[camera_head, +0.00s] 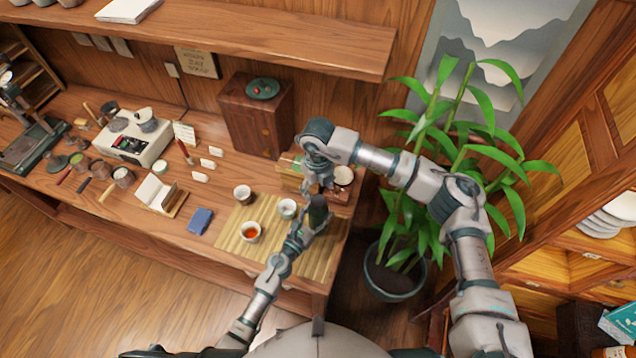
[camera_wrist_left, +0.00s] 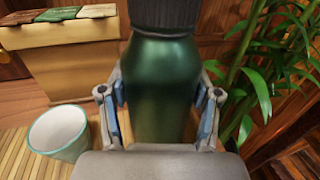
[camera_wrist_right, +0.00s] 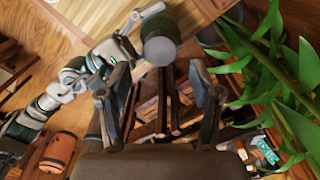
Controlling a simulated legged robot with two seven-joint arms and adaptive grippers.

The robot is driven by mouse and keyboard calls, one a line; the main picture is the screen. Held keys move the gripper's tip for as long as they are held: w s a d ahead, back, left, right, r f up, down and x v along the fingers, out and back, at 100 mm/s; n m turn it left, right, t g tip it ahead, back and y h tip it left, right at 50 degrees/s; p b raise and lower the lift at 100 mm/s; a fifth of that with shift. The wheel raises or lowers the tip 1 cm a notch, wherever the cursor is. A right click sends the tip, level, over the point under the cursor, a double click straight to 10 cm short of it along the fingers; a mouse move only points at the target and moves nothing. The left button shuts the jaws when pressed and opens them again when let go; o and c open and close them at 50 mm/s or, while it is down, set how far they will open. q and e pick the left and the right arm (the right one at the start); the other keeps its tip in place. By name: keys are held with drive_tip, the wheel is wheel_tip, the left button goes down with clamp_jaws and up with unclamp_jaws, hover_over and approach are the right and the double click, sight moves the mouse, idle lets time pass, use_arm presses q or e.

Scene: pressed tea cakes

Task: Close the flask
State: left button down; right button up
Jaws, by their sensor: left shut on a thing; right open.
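The dark green flask (camera_head: 318,214) is upright at the right part of the bamboo mat. My left gripper (camera_head: 303,232) is shut around its body; in the left wrist view the flask (camera_wrist_left: 162,85) fills the space between the fingers, with a dark ribbed band (camera_wrist_left: 165,14) at its top. My right gripper (camera_head: 320,186) is just above and behind the flask. In the right wrist view its fingers are apart and empty (camera_wrist_right: 162,95). The flask's round grey end (camera_wrist_right: 160,50) shows beyond them; whether this is a lid or the neck, I cannot tell.
A tea-filled cup (camera_head: 250,232) and two more cups (camera_head: 243,192) (camera_head: 287,207) stand on the bamboo mat (camera_head: 228,240). A wooden box (camera_head: 290,172) and a pale round thing (camera_head: 343,176) are behind the flask. A potted plant (camera_head: 395,272) is at the right.

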sight(318, 199)
drive_tip(key=n, duration=0.2)
drive_tip(key=r+n, duration=0.1)
drive_tip(key=n, duration=0.5)
drive_tip(key=r+n, duration=0.1)
drive_tip(key=n, duration=0.3)
drive_tip(key=shift+n, duration=0.3)
drive_tip(key=shift+f, duration=3.95)
drive_tip(key=c, duration=1.2)
